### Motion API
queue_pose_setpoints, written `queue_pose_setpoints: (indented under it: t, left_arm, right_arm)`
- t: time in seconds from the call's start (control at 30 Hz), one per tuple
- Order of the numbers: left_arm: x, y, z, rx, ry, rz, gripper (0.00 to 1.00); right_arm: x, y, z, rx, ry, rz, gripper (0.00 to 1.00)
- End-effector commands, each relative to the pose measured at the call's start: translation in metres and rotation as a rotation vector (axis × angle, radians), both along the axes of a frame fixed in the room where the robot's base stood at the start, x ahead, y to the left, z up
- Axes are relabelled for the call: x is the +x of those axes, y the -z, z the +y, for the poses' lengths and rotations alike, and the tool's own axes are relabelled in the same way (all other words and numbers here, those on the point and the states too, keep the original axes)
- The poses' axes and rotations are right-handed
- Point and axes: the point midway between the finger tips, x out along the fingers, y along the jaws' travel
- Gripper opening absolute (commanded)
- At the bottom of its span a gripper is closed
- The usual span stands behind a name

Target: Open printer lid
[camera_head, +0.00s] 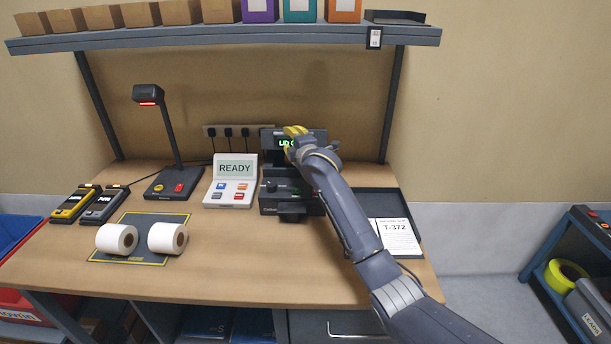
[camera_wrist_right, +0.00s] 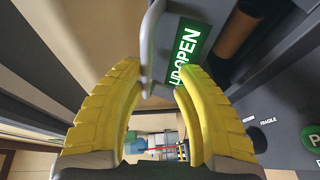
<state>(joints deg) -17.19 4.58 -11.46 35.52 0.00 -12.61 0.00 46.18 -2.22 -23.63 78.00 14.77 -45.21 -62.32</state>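The black label printer (camera_head: 290,206) stands at the back middle of the bench. My right gripper (camera_head: 294,131) has yellow fingers and is at the raised lid. In the wrist view its fingers (camera_wrist_right: 158,82) are apart, with the lid's edge (camera_wrist_right: 150,45) near the tips; I cannot tell whether they touch it. My left gripper is not in view.
A READY terminal (camera_head: 232,180) and a scanner stand (camera_head: 168,184) are left of the printer. Two white rolls (camera_head: 116,239) lie on a mat at the front left. A black tray with a T-372 sheet (camera_head: 395,238) is at right. A shelf (camera_head: 220,36) spans above.

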Motion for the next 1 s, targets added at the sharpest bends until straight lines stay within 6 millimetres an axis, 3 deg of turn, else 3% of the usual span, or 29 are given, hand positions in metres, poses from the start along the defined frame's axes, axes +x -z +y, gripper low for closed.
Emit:
queue_pose_setpoints:
  t: [0.4, 0.8, 1.0]
  left_arm:
    - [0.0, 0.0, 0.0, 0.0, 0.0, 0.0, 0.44]
    - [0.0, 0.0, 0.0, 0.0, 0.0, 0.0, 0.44]
    - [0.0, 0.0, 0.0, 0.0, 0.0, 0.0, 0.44]
  right_arm:
    - [-0.019, 0.037, -0.001, -0.012, 0.004, -0.187, 0.32]
    - [-0.027, 0.061, 0.005, -0.023, -0.002, -0.313, 0.32]
    - [-0.05, 0.064, -0.003, -0.024, -0.003, -0.319, 0.32]
